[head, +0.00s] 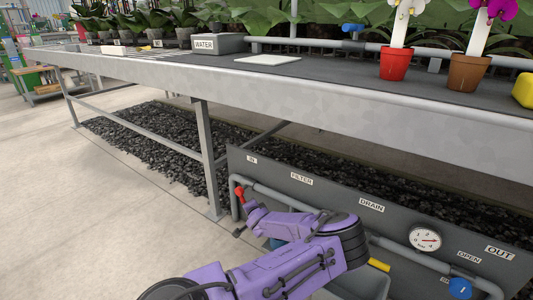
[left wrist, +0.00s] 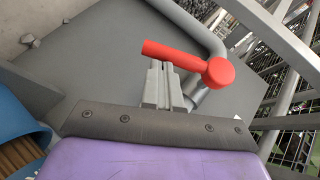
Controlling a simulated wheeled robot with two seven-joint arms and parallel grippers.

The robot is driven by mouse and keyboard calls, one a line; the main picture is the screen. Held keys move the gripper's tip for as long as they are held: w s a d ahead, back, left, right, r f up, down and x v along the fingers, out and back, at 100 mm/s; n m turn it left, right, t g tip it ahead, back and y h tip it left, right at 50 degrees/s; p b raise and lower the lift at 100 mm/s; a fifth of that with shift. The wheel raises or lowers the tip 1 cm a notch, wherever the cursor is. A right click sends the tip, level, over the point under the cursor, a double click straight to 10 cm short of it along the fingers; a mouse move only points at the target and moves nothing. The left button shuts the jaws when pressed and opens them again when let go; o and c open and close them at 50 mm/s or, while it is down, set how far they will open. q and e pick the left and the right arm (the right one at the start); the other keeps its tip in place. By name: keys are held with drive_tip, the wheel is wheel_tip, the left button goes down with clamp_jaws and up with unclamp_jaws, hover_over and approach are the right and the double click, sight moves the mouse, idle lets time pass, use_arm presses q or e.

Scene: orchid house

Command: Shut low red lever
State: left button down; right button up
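The red lever (head: 240,193) is low on the pipework near the IN label, at the left end of the dark panel. In the left wrist view the red lever (left wrist: 178,56) shows its round hub at right and its handle reaching left, crosswise to the grey pipe. My left gripper (head: 246,206) is right at the lever. In the left wrist view its grey fingers (left wrist: 163,70) are close together, with the tips at the handle's lower edge. I cannot tell whether they touch it. My right gripper is in neither view.
The dark panel (head: 330,195) carries grey pipes, labels, a gauge (head: 424,238) and a blue valve (head: 459,289). A yellow handle (head: 379,265) sits beside my forearm. The bench (head: 300,90) with potted orchids overhangs the panel. A bench leg (head: 206,160) stands left of the lever.

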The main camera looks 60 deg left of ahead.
use_arm(q)
drive_tip(key=shift+s+a+f, duration=0.25)
drive_tip(key=shift+a+f, duration=0.3)
drive_tip(key=shift+f, duration=0.1)
drive_tip(key=shift+s+a+f, duration=0.25)
drive_tip(key=shift+a+f, duration=0.25)
drive_tip(key=shift+f, duration=0.1)
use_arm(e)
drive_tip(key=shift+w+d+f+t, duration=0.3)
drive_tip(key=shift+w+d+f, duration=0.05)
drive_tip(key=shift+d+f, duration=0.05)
use_arm(q)
drive_tip(key=shift+a, duration=0.15)
drive_tip(key=p+v, duration=0.5)
drive_tip(key=v, duration=0.5)
drive_tip(key=shift+d+r, duration=0.2)
drive_tip(key=shift+d, duration=0.1)
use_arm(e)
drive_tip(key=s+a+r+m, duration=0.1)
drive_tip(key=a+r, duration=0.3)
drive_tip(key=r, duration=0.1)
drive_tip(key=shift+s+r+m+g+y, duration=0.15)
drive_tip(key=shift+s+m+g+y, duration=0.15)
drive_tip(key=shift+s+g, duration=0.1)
use_arm(q)
drive_tip(key=shift+s, duration=0.15)
